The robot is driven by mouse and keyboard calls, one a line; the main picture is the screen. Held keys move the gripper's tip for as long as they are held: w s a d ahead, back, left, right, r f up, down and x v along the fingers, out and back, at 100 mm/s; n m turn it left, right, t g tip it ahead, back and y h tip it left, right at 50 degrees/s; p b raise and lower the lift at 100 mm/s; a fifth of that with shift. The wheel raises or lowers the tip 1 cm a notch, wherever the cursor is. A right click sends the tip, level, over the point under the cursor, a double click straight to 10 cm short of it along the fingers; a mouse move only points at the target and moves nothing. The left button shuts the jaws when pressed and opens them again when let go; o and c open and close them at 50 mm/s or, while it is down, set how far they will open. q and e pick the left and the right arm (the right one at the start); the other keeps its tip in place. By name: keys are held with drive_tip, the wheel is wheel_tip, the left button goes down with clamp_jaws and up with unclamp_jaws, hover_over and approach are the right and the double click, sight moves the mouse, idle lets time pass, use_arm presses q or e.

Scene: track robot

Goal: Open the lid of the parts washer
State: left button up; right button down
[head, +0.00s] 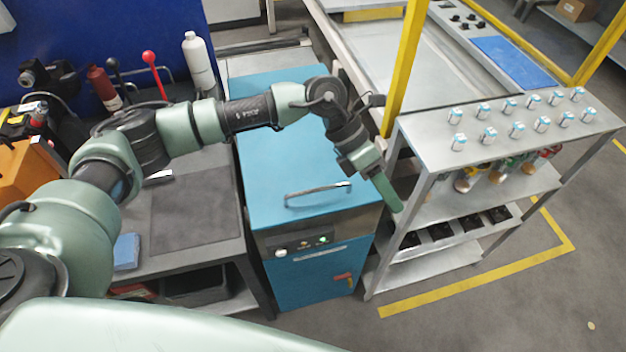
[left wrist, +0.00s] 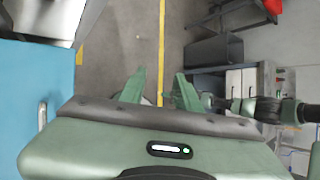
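The parts washer is a blue cabinet (head: 310,275) with a control panel on its front. Its blue lid (head: 290,165) lies flat and shut on top. A metal bar handle (head: 318,190) sits near the lid's front edge; a similar bar (left wrist: 43,114) shows at the left edge in the left wrist view. My left gripper (head: 392,198) points down just right of the lid's front right corner, apart from the handle. Its two green fingers (left wrist: 160,88) stand apart with nothing between them. Green and black arm parts show at the right in the left wrist view; their gripper is unclear.
A metal shelf rack (head: 425,150) with several small blue-topped parts stands close to the right of my left gripper. A workbench (head: 195,210) is left of the washer. A yellow post (head: 404,70) rises behind. Floor (head: 480,325) is free in front right.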

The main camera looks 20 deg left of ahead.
use_arm(q)
drive_tip(key=w+a+f+y, duration=0.1)
drive_tip(key=w+a+y, duration=0.25)
drive_tip(key=a, duration=0.45)
drive_tip(key=y+p, duration=0.3)
drive_tip(key=y, duration=0.1)
hover_over(313, 198)
drive_tip(key=x, duration=0.3)
drive_tip(key=w+x, duration=0.1)
drive_tip(key=x, duration=0.1)
drive_tip(key=shift+a+f, duration=0.4)
drive_tip(key=shift+f, duration=0.1)
drive_tip(key=shift+d+f, duration=0.1)
drive_tip(key=shift+f, duration=0.5)
clamp_jaws()
drive_tip(key=shift+r, duration=0.1)
